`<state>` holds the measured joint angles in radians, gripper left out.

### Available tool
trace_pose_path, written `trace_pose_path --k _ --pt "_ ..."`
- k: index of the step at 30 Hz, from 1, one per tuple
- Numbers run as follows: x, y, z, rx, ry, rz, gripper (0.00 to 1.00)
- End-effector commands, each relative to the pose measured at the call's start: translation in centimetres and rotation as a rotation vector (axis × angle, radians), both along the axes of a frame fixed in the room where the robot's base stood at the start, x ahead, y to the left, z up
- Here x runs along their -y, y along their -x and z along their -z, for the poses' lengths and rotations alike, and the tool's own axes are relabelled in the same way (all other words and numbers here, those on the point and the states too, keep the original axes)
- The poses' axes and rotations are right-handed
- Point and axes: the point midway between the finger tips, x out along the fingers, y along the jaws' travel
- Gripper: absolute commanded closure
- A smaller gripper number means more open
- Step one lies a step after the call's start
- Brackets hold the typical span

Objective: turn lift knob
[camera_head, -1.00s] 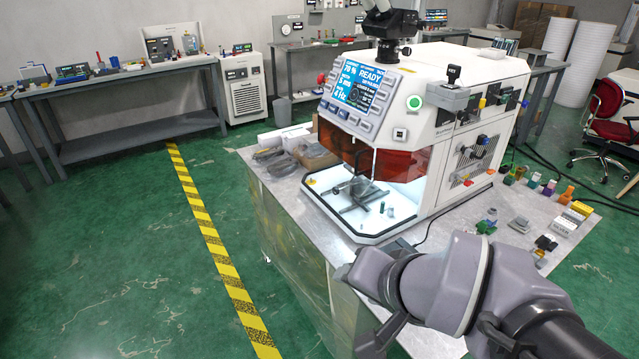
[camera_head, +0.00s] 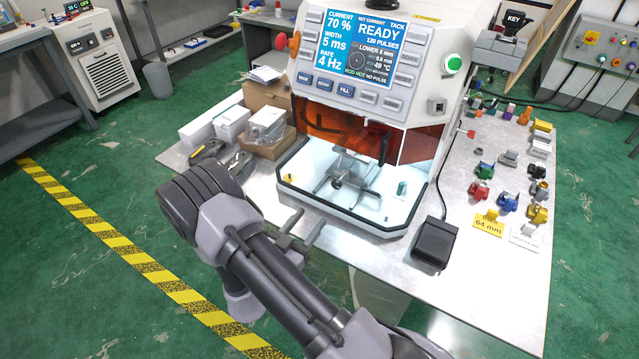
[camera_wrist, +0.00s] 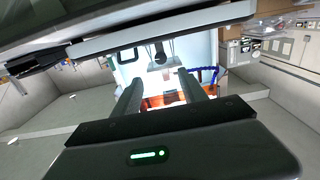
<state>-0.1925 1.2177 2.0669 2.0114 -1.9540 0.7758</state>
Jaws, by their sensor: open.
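The white machine (camera_head: 415,75) stands on the bench with its screen lit "READY" and "LOWER 8 mm". Inside its bright front chamber stands a grey metal jack (camera_head: 352,170) with a small dark round knob (camera_head: 336,183) at its front. The jack also shows upside down in the wrist view (camera_wrist: 163,58). A red knob (camera_head: 294,44) sits on the machine's left side; no label tells which is the lift knob. My gripper (camera_head: 311,217) is open and empty, just in front of the chamber's front edge and apart from the jack. Its two fingers show in the wrist view (camera_wrist: 160,84).
An orange tinted shield (camera_head: 345,128) hangs over the chamber opening. A small green post (camera_head: 401,188) stands right of the jack. A black pedal (camera_head: 434,243) lies right of the chamber. Boxes (camera_head: 232,122) stand left, and several coloured parts lie on the bench's right.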

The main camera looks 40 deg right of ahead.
Motion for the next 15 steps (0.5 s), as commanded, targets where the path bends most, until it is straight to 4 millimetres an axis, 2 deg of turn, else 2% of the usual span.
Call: trace_pose_path --k 3,9,15 --pt "3.6 -1.3 0.2 0.004 -0.002 0.007 0.5" --pt "8.9 -3.6 0.2 0.005 -0.003 0.006 0.5" --pt "12.0 -5.0 0.1 0.002 -0.002 0.001 0.5"
